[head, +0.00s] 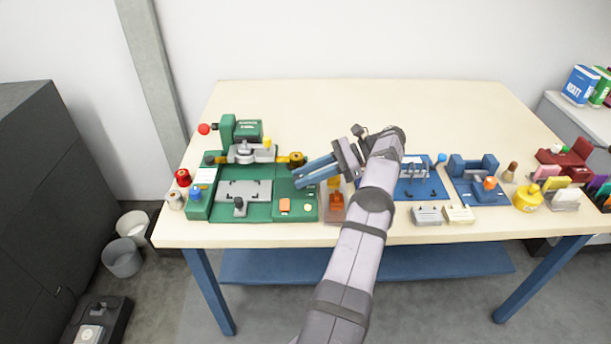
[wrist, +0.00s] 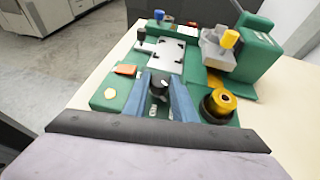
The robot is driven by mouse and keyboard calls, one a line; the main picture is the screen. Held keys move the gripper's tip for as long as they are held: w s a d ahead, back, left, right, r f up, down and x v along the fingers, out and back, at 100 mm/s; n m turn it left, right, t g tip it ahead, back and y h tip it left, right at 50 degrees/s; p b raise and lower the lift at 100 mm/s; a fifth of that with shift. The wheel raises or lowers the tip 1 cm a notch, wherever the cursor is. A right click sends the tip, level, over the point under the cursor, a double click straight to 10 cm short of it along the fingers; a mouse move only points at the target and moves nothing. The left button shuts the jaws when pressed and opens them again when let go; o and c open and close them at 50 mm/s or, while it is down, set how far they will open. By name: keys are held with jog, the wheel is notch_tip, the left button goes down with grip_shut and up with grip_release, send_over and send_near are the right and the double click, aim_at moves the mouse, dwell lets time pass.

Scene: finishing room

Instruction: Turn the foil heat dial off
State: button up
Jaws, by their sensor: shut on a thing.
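The heat dial (wrist: 159,83) is a small black knob with a white mark on top, on the right part of the green foil machine (head: 230,209). In the wrist view it sits between the two blue fingers of my gripper (wrist: 162,88). My gripper (head: 299,181) reaches down from the right in the head view and is shut on the dial. The fingers hide the dial in the head view. A small pale label lies beside the dial in the wrist view, too small to read.
A gold foil roll (head: 296,159) stands close behind the fingers. Blue fixtures (head: 420,187) stand to the right. The back of the table (head: 370,100) is clear.

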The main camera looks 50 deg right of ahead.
jog(key=o, duration=1)
jog(key=shift+o, duration=0.2)
jog(key=shift+r, duration=0.15)
notch_tip(320, 180, up, 10)
jog(key=p, duration=0.4)
